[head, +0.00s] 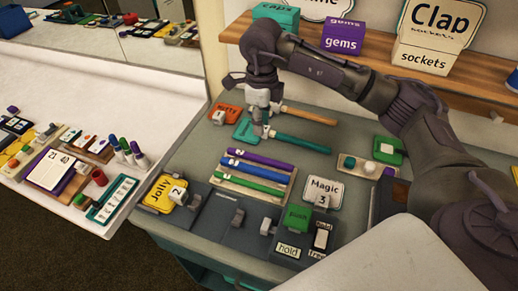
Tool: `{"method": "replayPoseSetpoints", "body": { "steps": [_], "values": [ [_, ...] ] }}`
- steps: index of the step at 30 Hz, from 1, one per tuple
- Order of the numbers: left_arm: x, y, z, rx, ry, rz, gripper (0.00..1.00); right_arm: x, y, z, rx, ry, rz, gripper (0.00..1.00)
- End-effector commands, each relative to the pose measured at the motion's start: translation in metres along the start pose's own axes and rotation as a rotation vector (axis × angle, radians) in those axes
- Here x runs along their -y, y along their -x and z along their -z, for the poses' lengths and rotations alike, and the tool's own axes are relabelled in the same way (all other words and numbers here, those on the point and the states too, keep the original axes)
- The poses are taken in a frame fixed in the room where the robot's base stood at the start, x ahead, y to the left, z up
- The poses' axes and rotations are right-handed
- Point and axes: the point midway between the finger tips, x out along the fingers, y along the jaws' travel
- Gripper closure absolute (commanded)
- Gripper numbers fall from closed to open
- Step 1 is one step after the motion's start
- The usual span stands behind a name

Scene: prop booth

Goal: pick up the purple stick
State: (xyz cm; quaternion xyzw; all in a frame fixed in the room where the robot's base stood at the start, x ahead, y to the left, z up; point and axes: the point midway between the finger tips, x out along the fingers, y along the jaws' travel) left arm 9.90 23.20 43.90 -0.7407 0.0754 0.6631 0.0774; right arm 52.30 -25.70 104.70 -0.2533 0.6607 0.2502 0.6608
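The purple stick (262,158) lies in a pale slotted rack (222,179) on the grey counter, as the farthest of the sticks there. A blue stick (258,169) and a green stick (250,183) lie nearer in the same rack. My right gripper (262,126) points down behind the rack, beyond the purple stick and apart from it. Its fingers are small and overlap the things behind, so I cannot tell whether they are open or shut. My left gripper is out of view.
A teal stick (305,143) and a wooden-coloured stick (310,116) lie close to my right gripper. A yellow sign (158,194), a Magic sign (321,190) and a green push block (296,217) stand in front. A shelf (372,50) with labelled boxes runs behind.

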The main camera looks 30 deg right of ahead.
Motion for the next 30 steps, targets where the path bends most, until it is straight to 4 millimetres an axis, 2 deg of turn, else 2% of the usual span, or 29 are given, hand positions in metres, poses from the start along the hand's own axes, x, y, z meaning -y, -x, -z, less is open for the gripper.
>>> {"method": "replayPoseSetpoints", "body": {
  "steps": [3,7,11,15,20,24,30],
  "values": [
    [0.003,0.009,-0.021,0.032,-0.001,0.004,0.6,-0.001,-0.024,0.001,-0.006,0.0,-0.006,0.69],
    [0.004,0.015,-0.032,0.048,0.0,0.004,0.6,-0.001,-0.049,0.001,-0.004,0.0,-0.006,0.69],
    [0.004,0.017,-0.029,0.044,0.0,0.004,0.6,-0.002,-0.065,0.0,-0.001,0.0,-0.005,0.69],
    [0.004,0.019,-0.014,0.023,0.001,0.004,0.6,-0.002,-0.073,0.0,-0.001,0.0,-0.005,0.69],
    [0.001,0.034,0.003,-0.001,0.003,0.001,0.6,-0.005,-0.092,-0.002,-0.005,0.001,-0.008,0.69],
    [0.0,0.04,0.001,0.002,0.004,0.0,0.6,-0.005,-0.113,-0.003,-0.002,-0.001,-0.007,0.69],
    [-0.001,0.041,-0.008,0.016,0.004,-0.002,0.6,-0.005,-0.123,-0.003,0.0,0.0,-0.004,0.69]
  ]
}}
